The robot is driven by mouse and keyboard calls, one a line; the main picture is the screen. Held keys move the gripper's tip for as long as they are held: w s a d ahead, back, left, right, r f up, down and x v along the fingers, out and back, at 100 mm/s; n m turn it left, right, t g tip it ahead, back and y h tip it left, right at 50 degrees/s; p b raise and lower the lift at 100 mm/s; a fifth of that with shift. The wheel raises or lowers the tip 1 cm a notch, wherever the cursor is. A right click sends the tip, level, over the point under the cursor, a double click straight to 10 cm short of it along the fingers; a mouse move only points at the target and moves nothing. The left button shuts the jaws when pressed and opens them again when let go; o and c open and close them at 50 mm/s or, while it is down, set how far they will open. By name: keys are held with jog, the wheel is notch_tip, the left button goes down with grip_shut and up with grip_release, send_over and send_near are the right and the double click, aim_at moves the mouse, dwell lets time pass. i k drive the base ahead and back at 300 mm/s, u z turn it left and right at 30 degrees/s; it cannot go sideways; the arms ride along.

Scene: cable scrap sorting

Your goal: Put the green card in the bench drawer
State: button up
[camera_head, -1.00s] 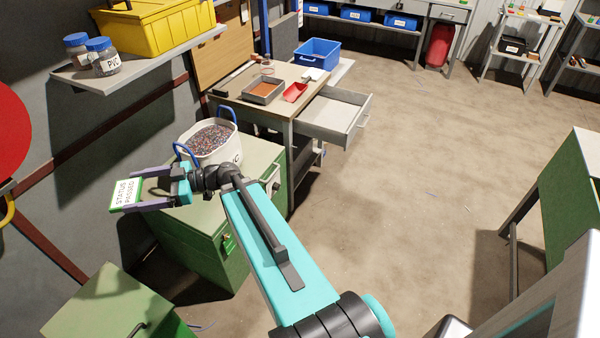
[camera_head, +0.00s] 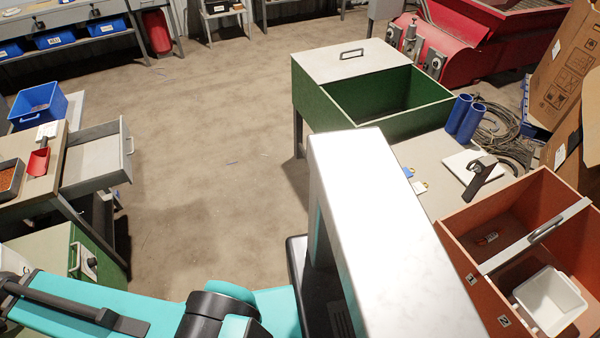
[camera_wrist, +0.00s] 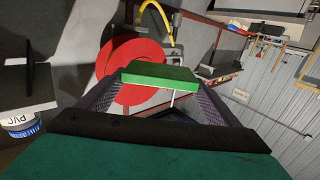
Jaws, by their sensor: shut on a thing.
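The green card (camera_wrist: 160,73) shows edge-on in the wrist view, between the dark fingers of my gripper (camera_wrist: 159,80). My gripper is shut on it and holds it in the air. The card's printed face is hidden. In the head view my gripper and the card are out of frame; only my teal arm shows at lower left. The bench drawer (camera_head: 98,163) is pulled open at the left of the head view, its visible inside pale and empty. It sticks out from the wooden-topped bench (camera_head: 42,180).
A red scoop (camera_head: 38,161), a tray (camera_head: 8,178) and a blue bin (camera_head: 38,105) are by the drawer. A green open box (camera_head: 325,105) and a red-brown divided bin (camera_head: 455,230) stand right. The floor (camera_head: 205,150) between is clear. A red disc (camera_wrist: 112,65) is beyond the card.

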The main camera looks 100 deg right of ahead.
aim_at(99, 158)
jog(key=u, duration=0.35)
jog(key=k, duration=0.15)
jog(key=z, duration=3.25)
jog(key=i, duration=1.2)
